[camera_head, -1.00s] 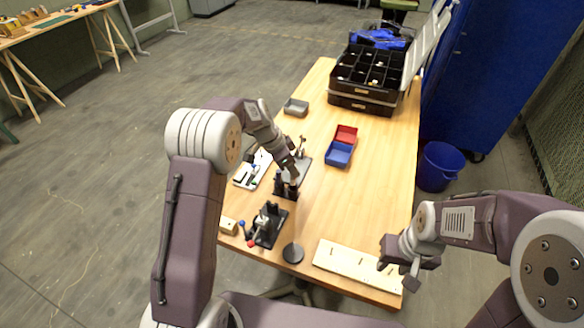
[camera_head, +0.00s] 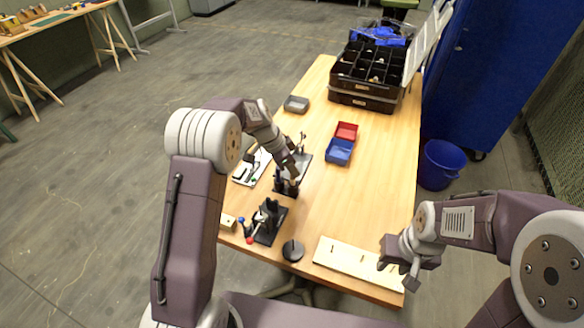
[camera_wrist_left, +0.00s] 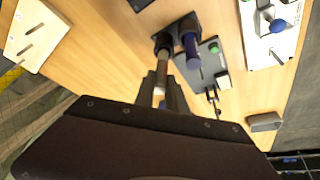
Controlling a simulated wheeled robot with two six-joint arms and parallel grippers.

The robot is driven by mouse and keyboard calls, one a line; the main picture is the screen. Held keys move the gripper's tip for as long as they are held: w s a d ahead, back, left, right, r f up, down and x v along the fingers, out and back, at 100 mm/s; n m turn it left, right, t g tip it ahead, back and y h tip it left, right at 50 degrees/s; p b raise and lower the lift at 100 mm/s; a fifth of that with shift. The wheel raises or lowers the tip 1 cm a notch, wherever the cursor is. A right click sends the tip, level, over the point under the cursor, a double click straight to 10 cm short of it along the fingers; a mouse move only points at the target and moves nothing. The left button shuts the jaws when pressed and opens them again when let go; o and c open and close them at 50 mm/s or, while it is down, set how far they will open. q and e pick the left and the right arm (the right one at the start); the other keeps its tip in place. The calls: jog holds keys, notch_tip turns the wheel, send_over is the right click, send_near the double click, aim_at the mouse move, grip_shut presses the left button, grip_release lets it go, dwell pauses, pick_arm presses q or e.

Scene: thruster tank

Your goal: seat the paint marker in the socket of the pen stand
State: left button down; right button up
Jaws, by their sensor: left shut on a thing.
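My left gripper (camera_head: 291,179) points down at the dark pen stand (camera_head: 286,190) on the left half of the table. In the left wrist view its fingers (camera_wrist_left: 160,98) are shut on the paint marker (camera_wrist_left: 162,76), a slim light and grey piece. The marker lines up with one dark upright holder (camera_wrist_left: 163,42) of the stand. How deep it sits there, if at all, I cannot tell. A dark blue cylinder (camera_wrist_left: 190,48) stands beside it on the same base. My right gripper (camera_head: 398,274) is open and empty above the table's front right.
A dark fixture (camera_head: 268,222), a round black disc (camera_head: 293,250) and a pale slotted board (camera_head: 345,260) lie nearer me. Red (camera_head: 346,132) and blue (camera_head: 339,151) bins stand farther back, before a black divided tray (camera_head: 372,75). The table's right middle is clear.

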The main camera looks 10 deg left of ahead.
pick_arm(q)
jog(key=shift+f+b, duration=0.35)
jog(key=shift+f, duration=0.15)
pick_arm(e)
jog(key=shift+f, duration=0.5)
pick_arm(q)
jog(key=shift+f+b, duration=0.5)
jog(key=shift+f, duration=0.05)
pick_arm(e)
jog(key=shift+f, duration=0.5)
pick_arm(q)
jog(key=shift+f+b, duration=0.2)
jog(key=shift+b, duration=0.15)
pick_arm(e)
jog(key=shift+f, duration=0.3)
pick_arm(q)
jog(key=c, duration=1.3)
grip_release()
pick_arm(e)
jog(key=shift+r+p, duration=0.35)
jog(key=shift+p, duration=0.05)
pick_arm(q)
jog(key=d+p+v, duration=0.1)
jog(key=p+v, duration=0.2)
jog(key=v, duration=0.9)
jog(key=shift+w+r, duration=0.35)
jog(key=shift+r, duration=0.35)
pick_arm(e)
notch_tip(320, 180, up, 4)
jog(key=shift+f, duration=0.25)
